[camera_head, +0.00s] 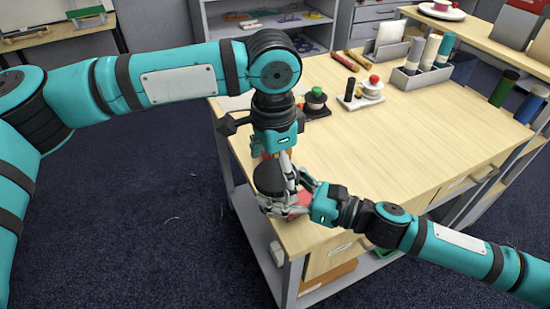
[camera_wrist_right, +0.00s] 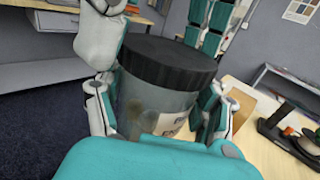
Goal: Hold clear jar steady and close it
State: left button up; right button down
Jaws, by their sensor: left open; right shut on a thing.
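The clear jar (camera_wrist_right: 150,105) has a pale label and a wide black lid (camera_wrist_right: 168,62) on its mouth. I cannot tell whether the lid is screwed tight. In the head view the dark lid (camera_head: 268,178) is near the table's front left corner, with most of the jar's body hidden by my grippers. My right gripper (camera_head: 288,197) is shut on the jar's body, with a finger on each side in the wrist view. My left gripper (camera_head: 276,160) points down just above the lid and is open. Its fingers show beside and behind the lid in the wrist view.
The wooden table (camera_head: 400,140) is clear in its middle and right. A red item (camera_head: 300,199) lies beside the jar, partly hidden. Small stands with spools (camera_head: 314,98) and a grey holder with cylinders (camera_head: 420,77) stand at the back. The table's front edge is close to the jar.

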pick_arm(q)
jog(key=c, duration=1.3)
jog(key=shift+m, duration=1.1)
jog(key=o, duration=1.3)
notch_tip(320, 180, up, 12)
jog(key=shift+s+a+f, duration=0.1)
jog(key=shift+s+a, duration=0.05)
